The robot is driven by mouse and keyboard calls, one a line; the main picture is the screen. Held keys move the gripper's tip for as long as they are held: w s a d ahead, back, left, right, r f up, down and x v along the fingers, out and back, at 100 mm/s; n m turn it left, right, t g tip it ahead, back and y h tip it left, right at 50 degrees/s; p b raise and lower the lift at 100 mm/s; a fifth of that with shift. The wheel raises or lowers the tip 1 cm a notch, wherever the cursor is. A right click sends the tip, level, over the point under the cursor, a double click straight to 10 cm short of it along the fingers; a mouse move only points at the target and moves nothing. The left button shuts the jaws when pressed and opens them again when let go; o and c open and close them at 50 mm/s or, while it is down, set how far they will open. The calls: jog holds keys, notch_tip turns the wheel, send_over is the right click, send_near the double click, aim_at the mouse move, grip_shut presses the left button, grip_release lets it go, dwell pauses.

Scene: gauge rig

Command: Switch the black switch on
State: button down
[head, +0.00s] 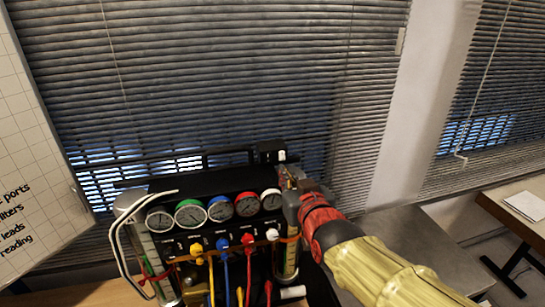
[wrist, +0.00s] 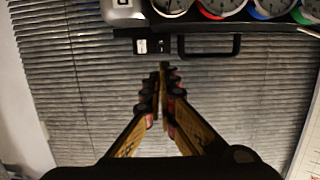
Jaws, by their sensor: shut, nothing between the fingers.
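A small black switch box (head: 268,150) stands on the top right of the gauge rig (head: 215,182) in the head view. In the wrist view the black switch (wrist: 152,46) shows two pale patches, next to a black handle (wrist: 210,54). Its lever position is too small to tell. My gripper (head: 287,172) is close to the box, just below and right of it in the head view. In the wrist view my gripper (wrist: 164,70) has its fingertips together and empty, a little below the switch in the picture. I cannot tell whether they touch it.
The rig carries several round gauges (head: 190,212) and coloured plugs with leads (head: 223,245). Pale hoses (head: 123,250) loop at its left. Window blinds (head: 220,80) hang behind. A white board (head: 30,160) stands at the left and a table (head: 515,205) at the right.

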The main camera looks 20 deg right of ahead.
aim_at(268, 152)
jog(key=shift+a, duration=0.1)
jog(key=p+x, duration=0.2)
jog(key=x, duration=1.2)
